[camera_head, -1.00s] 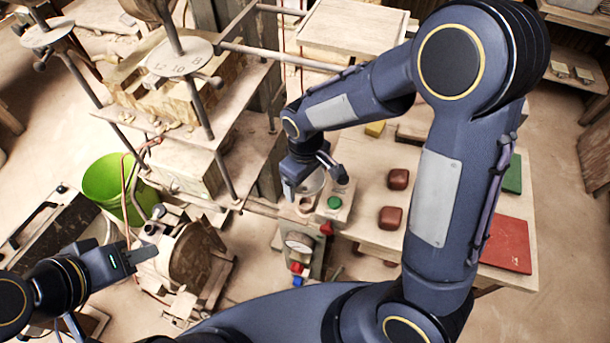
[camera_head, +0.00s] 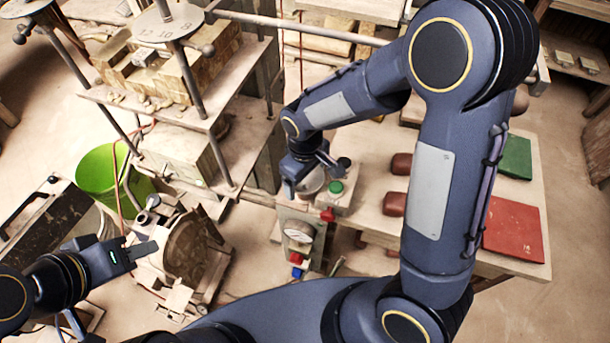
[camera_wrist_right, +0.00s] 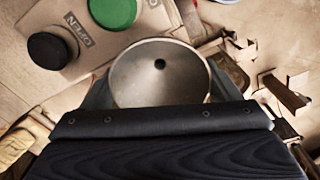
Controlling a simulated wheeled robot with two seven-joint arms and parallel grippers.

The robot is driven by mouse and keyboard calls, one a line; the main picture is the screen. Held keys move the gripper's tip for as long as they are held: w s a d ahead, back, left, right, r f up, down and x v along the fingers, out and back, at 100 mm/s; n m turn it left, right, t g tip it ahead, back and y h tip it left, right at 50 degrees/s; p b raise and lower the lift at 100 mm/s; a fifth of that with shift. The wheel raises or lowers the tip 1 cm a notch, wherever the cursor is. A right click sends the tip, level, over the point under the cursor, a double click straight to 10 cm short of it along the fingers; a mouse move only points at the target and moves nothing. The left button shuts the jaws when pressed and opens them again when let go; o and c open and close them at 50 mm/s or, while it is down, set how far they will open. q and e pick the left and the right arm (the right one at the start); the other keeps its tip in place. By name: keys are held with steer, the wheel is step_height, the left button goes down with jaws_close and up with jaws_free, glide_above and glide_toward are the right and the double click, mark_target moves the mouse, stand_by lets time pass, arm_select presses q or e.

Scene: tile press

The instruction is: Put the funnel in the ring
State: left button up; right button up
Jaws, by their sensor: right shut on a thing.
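The funnel (camera_head: 313,182) is a metal cone, and part of it shows beside my right gripper (camera_head: 298,192) in the head view. In the right wrist view the funnel (camera_wrist_right: 160,72) shows its wide mouth and dark centre hole, between the jaws. My right gripper is shut on the funnel, just left of the box with the green button (camera_head: 336,187). I cannot make out the ring; the gripper and funnel cover the place below them. My left gripper (camera_head: 143,250) is at the lower left, away from the funnel, and whether its jaws are apart is unclear.
The button box also has a black knob (camera_wrist_right: 47,50). A gauge (camera_head: 299,236) with red and blue parts sits below the gripper. A press (camera_head: 165,110) stands left, with a green bucket (camera_head: 105,180). Brown blocks (camera_head: 394,204) and red and green plates lie on the right table.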

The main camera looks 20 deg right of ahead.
steer(key=o, duration=0.9)
steer(key=shift+c, duration=0.2)
steer(key=shift+r, duration=0.1)
step_height(320, 180, up, 7)
steer(key=s+d+r+m+t+y, duration=0.2)
steer(key=s+d+r+m, duration=0.2)
steer(key=s, duration=0.4)
steer(key=s+d+r+m+t+y, duration=0.1)
steer(key=s+d+r+m+t, duration=0.2)
steer(key=s, duration=0.5)
steer(key=shift+d+r+m+t+y, duration=0.3)
steer(key=shift+d+r+m+y, duration=0.15)
steer(key=shift+d+m, duration=0.5)
steer(key=shift+s+d+n, duration=0.1)
steer(key=shift+d+n, duration=0.05)
steer(key=shift+n, duration=0.1)
